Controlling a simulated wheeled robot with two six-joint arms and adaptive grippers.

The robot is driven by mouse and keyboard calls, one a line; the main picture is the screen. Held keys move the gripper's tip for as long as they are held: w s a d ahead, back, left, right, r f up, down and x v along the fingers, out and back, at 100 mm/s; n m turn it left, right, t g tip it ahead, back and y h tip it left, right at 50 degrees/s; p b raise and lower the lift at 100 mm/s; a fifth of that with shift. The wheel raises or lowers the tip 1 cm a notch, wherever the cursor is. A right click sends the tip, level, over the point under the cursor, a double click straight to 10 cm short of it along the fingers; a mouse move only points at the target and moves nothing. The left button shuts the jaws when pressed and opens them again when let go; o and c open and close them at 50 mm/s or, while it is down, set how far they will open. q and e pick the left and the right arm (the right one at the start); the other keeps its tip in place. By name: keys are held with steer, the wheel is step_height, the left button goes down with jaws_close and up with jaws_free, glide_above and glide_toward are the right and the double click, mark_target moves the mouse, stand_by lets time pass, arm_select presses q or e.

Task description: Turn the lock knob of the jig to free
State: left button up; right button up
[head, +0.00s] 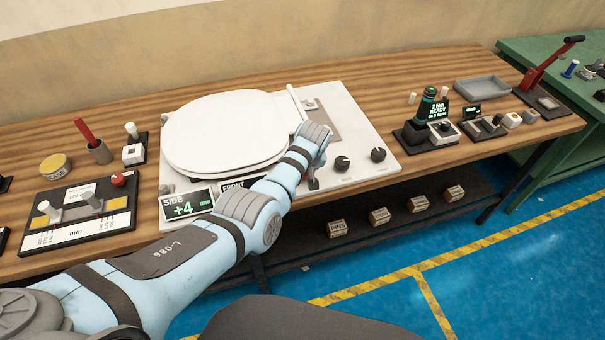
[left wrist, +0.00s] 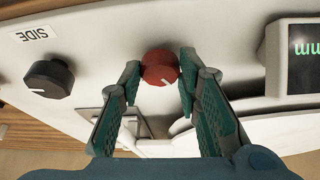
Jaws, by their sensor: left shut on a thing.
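The jig is a white plate (head: 364,125) on the wooden bench, carrying a white toilet seat lid (head: 225,130). The red lock knob (left wrist: 158,68) shows in the left wrist view, with a white mark on its face toward the lower right. My left gripper (left wrist: 160,76) has a finger on either side of this knob and is shut on it. In the head view, my left gripper (head: 314,178) is at the plate's front edge and mostly hides the knob. My right gripper is in neither view.
Two black knobs (head: 342,163) (head: 378,154) sit right of my gripper on the plate. Displays labelled SIDE (head: 187,206) and FRONT (head: 233,186) lie along its front left. A torque tester (head: 428,115) stands to the right. Small boxes (head: 379,216) rest on the shelf below.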

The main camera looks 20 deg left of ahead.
arm_select(q)
steer(key=shift+w+d+n+y+b, duration=0.1)
steer(key=shift+n+y+b, duration=0.3)
steer(key=shift+n+b, duration=0.8)
steer(key=o, duration=1.1)
steer(key=shift+g, duration=0.3)
steer(key=shift+o, duration=0.2)
steer(key=shift+r, duration=0.1)
steer(key=v, duration=1.1)
steer(key=shift+r, duration=0.35)
steer(key=shift+d, duration=0.15)
steer(key=shift+f, duration=0.1)
